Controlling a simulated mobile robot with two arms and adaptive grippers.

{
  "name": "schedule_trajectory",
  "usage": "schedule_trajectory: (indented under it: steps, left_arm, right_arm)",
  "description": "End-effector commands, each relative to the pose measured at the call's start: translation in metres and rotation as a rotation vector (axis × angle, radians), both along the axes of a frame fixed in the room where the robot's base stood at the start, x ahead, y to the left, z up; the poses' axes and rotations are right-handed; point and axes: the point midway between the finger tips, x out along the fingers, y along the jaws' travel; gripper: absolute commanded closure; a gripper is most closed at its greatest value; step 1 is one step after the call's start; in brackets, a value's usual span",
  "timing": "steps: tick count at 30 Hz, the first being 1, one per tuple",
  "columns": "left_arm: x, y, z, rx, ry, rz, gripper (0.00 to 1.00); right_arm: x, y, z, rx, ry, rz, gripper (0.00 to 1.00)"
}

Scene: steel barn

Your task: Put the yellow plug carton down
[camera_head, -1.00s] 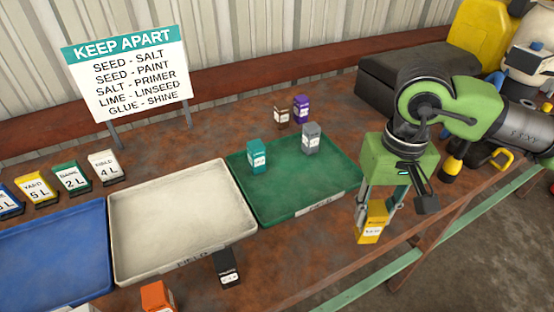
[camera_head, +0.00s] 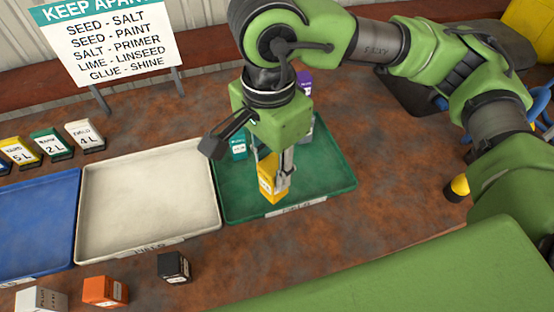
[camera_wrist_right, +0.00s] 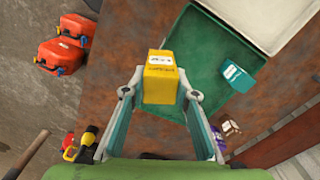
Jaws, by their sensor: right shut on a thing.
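The yellow plug carton (camera_head: 268,181) is held upright between the fingers of my right gripper (camera_head: 284,172), over the front part of the green tray (camera_head: 330,175). I cannot tell whether its base touches the tray floor. In the right wrist view the yellow carton (camera_wrist_right: 161,78) sits between the two fingertips, near the tray's edge (camera_wrist_right: 190,22). A teal carton (camera_head: 238,147) stands in the green tray behind and left of the yellow one; it also shows in the right wrist view (camera_wrist_right: 238,78). The grey carton is mostly hidden behind my gripper. My left gripper is out of view.
A cream tray (camera_head: 150,205) and a blue tray (camera_head: 35,225) lie to the left. White (camera_head: 40,299), orange (camera_head: 104,291) and black (camera_head: 174,267) cartons stand in front. A purple carton (camera_head: 304,84) is behind the green tray. The tray's right side is clear.

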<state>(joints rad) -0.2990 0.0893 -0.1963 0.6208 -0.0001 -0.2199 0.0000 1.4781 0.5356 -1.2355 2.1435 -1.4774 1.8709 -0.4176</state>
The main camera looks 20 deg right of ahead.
Motion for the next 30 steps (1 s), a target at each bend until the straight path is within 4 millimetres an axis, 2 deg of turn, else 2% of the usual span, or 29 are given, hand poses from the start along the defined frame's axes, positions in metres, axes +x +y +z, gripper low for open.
schedule_trajectory:
  steps: [1, 6, 11, 14, 17, 25, 30]
  left_arm:
    - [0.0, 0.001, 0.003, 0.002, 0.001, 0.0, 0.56]
    - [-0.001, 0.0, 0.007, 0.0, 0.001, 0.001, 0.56]
    - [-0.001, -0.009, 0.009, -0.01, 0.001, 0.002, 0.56]
    - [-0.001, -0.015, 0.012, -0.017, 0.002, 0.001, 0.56]
    - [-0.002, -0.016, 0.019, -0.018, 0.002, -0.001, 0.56]
    - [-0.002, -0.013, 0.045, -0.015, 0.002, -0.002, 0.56]
    - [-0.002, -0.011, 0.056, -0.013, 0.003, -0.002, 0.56]
  right_arm:
    - [-0.005, 0.008, 0.005, 0.004, -0.001, -0.066, 0.98]
    - [-0.017, 0.025, 0.013, 0.01, -0.006, -0.282, 0.98]
    - [-0.022, 0.031, 0.017, 0.013, -0.007, -0.392, 0.98]
    - [-0.018, 0.029, 0.016, 0.013, -0.006, -0.421, 0.98]
    - [-0.005, 0.018, 0.009, 0.012, -0.003, -0.432, 0.98]
    - [0.049, -0.022, -0.019, 0.009, -0.003, -0.431, 0.98]
    - [0.07, -0.036, -0.052, 0.012, -0.003, -0.425, 0.98]
